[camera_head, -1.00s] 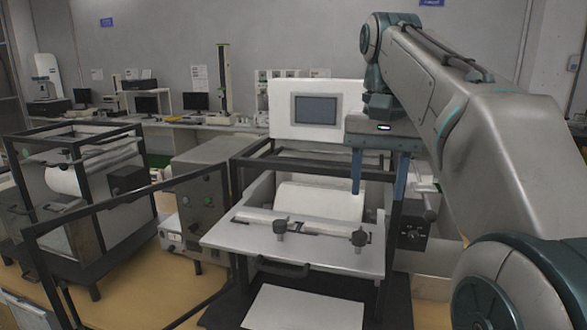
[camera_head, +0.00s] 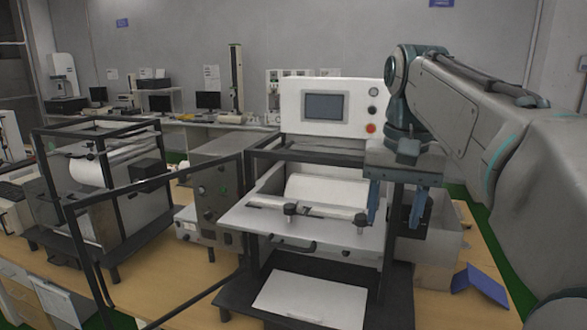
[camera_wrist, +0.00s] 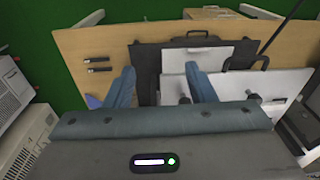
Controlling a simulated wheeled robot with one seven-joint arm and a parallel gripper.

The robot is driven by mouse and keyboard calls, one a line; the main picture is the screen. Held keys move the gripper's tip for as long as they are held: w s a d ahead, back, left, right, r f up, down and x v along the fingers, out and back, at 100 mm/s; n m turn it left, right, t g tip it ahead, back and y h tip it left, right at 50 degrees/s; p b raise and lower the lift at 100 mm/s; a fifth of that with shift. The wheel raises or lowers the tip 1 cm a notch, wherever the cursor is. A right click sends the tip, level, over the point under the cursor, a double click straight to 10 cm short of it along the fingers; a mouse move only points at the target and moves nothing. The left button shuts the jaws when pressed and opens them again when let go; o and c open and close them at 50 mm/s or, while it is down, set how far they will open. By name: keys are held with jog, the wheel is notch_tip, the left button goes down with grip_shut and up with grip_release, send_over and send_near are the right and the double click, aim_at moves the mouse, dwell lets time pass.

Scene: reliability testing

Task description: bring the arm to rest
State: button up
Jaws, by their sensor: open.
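My gripper (camera_head: 397,207) hangs fingers down at the right side of the testing machine (camera_head: 324,108). Its two blue fingers are apart with nothing between them. In the wrist view my gripper (camera_wrist: 161,85) also shows open, above the machine's dark base and pale shelf (camera_wrist: 230,88). In the head view my arm reaches in from the right, bent, with the wrist in front of the machine's right side. I cannot tell whether a finger touches the machine.
A white sheet (camera_head: 312,300) lies on the dark base. The black-framed door (camera_head: 150,215) stands open to the left. A second machine (camera_head: 103,180) stands further left. Green floor lies beyond the table edge.

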jog(key=s+f+n+t, duration=0.1)
jog(key=s+f, duration=0.5)
jog(key=f, duration=0.5)
jog(key=s+f+n+t, duration=0.2)
jog(key=s+f, duration=0.4)
jog(key=f, duration=0.6)
jog(key=shift+s+a+b, duration=0.15)
jog(key=shift+a+b, duration=0.2)
jog(key=shift+a, duration=0.05)
